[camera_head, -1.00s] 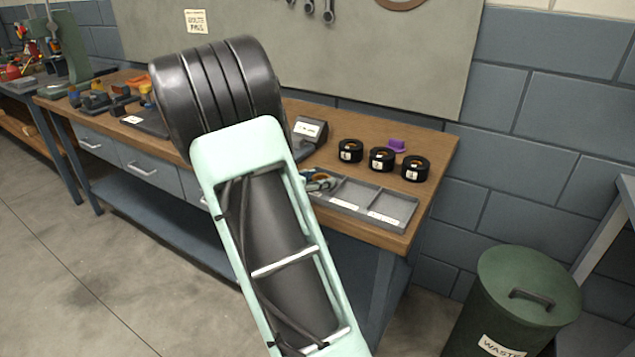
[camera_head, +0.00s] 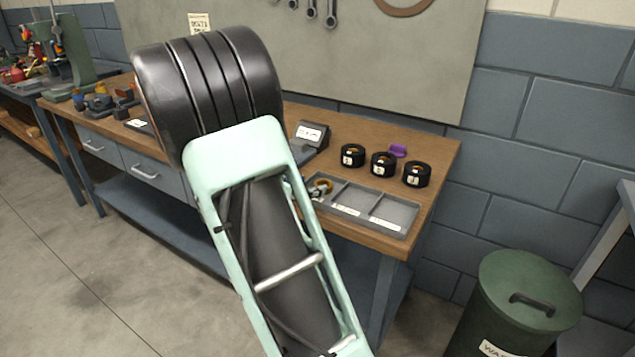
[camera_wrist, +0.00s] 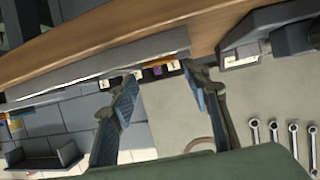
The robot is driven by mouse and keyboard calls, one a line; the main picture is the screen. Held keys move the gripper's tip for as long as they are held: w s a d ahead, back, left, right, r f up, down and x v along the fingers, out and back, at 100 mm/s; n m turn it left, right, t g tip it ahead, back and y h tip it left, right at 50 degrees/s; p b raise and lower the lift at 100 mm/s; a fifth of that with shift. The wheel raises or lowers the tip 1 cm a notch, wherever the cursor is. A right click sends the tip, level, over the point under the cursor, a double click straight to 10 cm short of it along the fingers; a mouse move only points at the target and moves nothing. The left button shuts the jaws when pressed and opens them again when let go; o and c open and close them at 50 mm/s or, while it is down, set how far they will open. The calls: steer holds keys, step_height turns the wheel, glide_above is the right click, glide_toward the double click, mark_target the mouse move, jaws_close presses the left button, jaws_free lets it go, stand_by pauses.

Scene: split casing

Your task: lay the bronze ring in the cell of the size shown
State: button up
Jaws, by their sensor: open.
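The middle and right cells look empty. White labels on the tray's front are too small to read. My gripper shows in the wrist view (camera_wrist: 160,74) with its two fingers apart and nothing seen between them. The tray's grey side runs beyond the fingertips there.
Three black round housings (camera_head: 383,164) with brownish insides and labels stand behind the tray. A purple piece (camera_head: 398,151) lies behind them. A dark stand with a white card (camera_head: 310,133) is left of them. A green waste bin (camera_head: 528,300) stands on the floor at right.

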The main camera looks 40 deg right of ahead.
steer(key=p+v, duration=0.1)
steer(key=v, duration=0.5)
steer(key=shift+s+a, duration=0.15)
steer(key=shift+a, duration=0.15)
steer(key=shift+r, duration=0.1)
